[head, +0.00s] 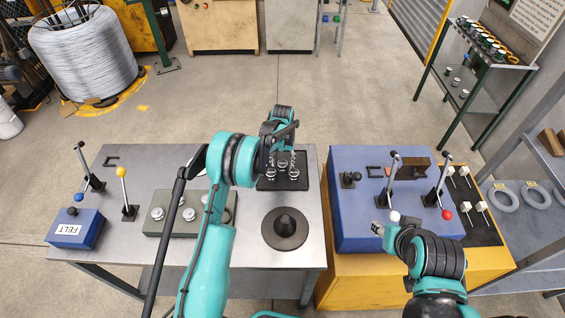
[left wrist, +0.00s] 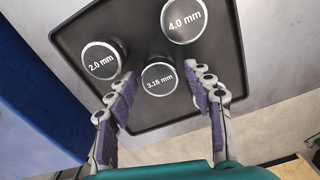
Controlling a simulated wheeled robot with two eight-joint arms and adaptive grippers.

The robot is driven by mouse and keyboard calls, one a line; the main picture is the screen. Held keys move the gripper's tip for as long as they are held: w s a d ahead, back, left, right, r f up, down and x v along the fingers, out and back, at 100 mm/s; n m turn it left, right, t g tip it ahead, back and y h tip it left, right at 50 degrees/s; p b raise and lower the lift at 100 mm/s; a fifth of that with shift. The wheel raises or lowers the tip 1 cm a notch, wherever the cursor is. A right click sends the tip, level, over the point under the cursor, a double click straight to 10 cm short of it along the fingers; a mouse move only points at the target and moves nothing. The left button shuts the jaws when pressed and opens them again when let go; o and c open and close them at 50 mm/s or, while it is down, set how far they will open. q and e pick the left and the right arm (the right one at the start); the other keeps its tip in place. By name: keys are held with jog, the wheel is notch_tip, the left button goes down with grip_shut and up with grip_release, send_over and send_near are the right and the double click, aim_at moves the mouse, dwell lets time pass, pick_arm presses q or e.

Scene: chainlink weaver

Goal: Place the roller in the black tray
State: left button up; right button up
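The black tray (head: 264,184) lies on the grey table under my left gripper (head: 281,158). My left gripper (left wrist: 165,88) is open above the tray. Its purple-padded fingers are apart with nothing held between them, and the 3.15 mm roller shows in the gap. My right gripper (head: 378,229) is over the blue panel; its fingers are too small to read.
A dark cone on a disc (head: 285,228) sits in front of the tray. Levers, a blue FELT box (head: 75,231) and a blue control panel (head: 350,222) flank the area.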

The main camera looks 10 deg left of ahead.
aim_at(282, 164)
pick_arm(q)
jog(key=shift+r, duration=0.6)
notch_tip(282, 164, up, 13)
jog(key=s+a+r+t, duration=0.1)
jog(key=s+r+t, duration=0.1)
jog(key=s+r, duration=0.9)
jog(key=s+a+r+t, duration=0.1)
jog(key=s+t, duration=0.4)
jog(key=s, duration=1.9)
jog(key=shift+a+r+p, duration=0.15)
jog(key=shift+a+p, duration=0.2)
jog(key=shift+p, duration=0.05)
